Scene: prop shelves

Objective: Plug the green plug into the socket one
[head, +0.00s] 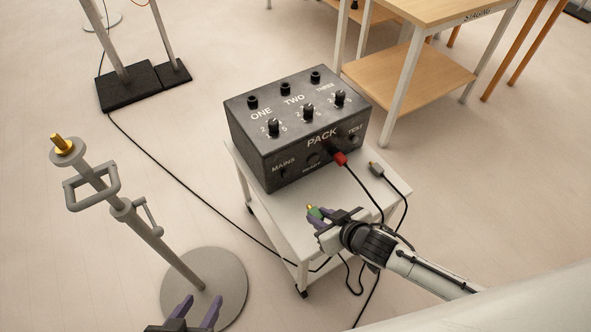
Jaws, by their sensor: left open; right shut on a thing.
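The dark pack box (297,127) stands on a white wheeled trolley (310,232). Socket one (252,102) is the leftmost round hole at the back of its top, above the label ONE, and it looks empty. My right gripper (318,215) is shut on the green plug (314,212), whose brass tip points up and left. It holds the plug over the trolley's front part, in front of the box and apart from it. The fingers hide part of the plug. My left gripper (198,312) is open and empty at the bottom edge, left of the trolley.
A red plug (339,158) sits at the box's front face, and a grey plug (376,169) lies on the trolley right of it. Black cables trail over the trolley and floor. A grey stand (152,240) with a round base is at left. A wooden table (445,12) stands behind right.

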